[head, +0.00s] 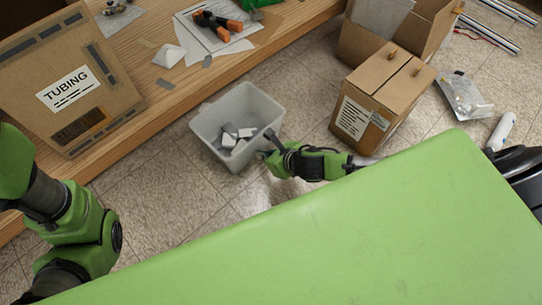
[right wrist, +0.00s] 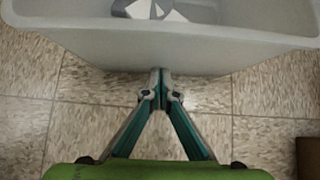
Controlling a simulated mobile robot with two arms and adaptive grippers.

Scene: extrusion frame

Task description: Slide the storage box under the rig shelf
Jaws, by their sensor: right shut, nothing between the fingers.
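The storage box, a light grey open bin (head: 222,108), stands on the floor in front of the wooden shelf (head: 178,98). Several white and grey pieces (head: 240,134) lie in it. My right gripper (head: 266,142) is shut and empty at the box's near right side. In the right wrist view, the closed fingertips (right wrist: 160,74) meet at the lower part of the box's outer wall (right wrist: 150,50); they look touching or nearly so. My left arm shows at the left edge of the head view, but its gripper is out of view. The space under the shelf is hidden by its top.
A cardboard box labelled TUBING (head: 68,85) stands on the shelf, with papers and orange-handled tools (head: 222,25) farther along. A closed carton (head: 382,95) stands on the floor right of the bin, before an open carton (head: 400,30). A clear bag (head: 463,95) lies beyond.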

